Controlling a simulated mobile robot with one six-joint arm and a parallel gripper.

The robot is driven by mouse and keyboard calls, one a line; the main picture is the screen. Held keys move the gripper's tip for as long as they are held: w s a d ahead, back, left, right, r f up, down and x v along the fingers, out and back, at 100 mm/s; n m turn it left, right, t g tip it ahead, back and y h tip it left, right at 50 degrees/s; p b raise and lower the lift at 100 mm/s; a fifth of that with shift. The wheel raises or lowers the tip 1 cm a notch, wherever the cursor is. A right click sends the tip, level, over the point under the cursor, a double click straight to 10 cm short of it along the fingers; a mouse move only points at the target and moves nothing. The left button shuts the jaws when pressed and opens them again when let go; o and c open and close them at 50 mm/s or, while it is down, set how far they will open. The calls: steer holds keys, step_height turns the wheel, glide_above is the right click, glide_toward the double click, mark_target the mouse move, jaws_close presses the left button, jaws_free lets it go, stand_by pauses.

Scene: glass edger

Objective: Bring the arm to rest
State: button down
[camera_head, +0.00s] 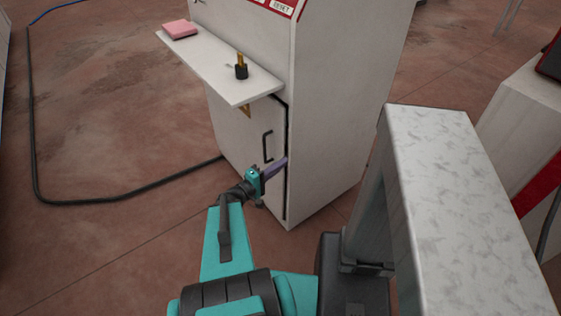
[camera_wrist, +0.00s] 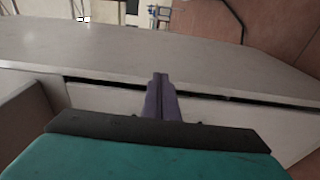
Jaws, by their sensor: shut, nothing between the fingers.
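My gripper (camera_head: 284,161) is at the end of my teal arm, low in front of the white cabinet (camera_head: 338,100). Its purple fingers are shut with nothing between them; they also show pressed together in the wrist view (camera_wrist: 161,80). In the head view the fingers overlap the right edge of the cabinet door (camera_head: 232,140), right of its black handle (camera_head: 267,146). A dark gap runs along that door edge and also shows in the wrist view. I cannot tell whether the fingers touch the door or cabinet.
A white shelf (camera_head: 215,73) juts out above the door, bearing a pink block (camera_head: 180,30) and a black-and-brass piece (camera_head: 241,70). A black cable (camera_head: 110,199) lies on the floor at left. A red-and-white unit (camera_head: 530,120) stands at right. Floor at left is mostly open.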

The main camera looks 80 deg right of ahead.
steer(key=shift+w, duration=0.1)
stand_by(0.5)
steer(key=w+a+f+n+t+h, duration=0.15)
steer(key=w+a, duration=0.25)
steer(key=w, duration=0.4)
steer(key=w+a+f+n+t, duration=0.2)
steer(key=w+a+f+t, duration=0.1)
steer(key=w, duration=0.6)
steer(key=w+a+f+n+t, duration=0.1)
steer(key=w+a+f+t, duration=0.2)
steer(key=w, duration=0.5)
steer(key=w+a+f+n+y, duration=0.1)
steer(key=w+a+f+y, duration=0.2)
steer(key=a, duration=0.5)
steer(key=w+a+f+n+y, duration=0.1)
steer(key=w+a+f, duration=0.2)
steer(key=a+f, duration=0.4)
steer(key=s+a+f+y, duration=0.2)
steer(key=a+f+y, duration=0.1)
steer(key=a, duration=0.8)
steer(key=s+a+f+g+y, duration=0.1)
steer(key=a+f+y, duration=0.3)
steer(key=a, duration=0.7)
steer(key=s+a+f+n+g+y, duration=0.1)
steer(key=s+a+f+y, duration=0.2)
steer(key=a, duration=0.8)
steer(key=shift+s+a+f+y, duration=0.3)
steer(key=shift+s+y, duration=0.15)
steer(key=shift+y, duration=0.4)
steer(key=shift+d, duration=0.1)
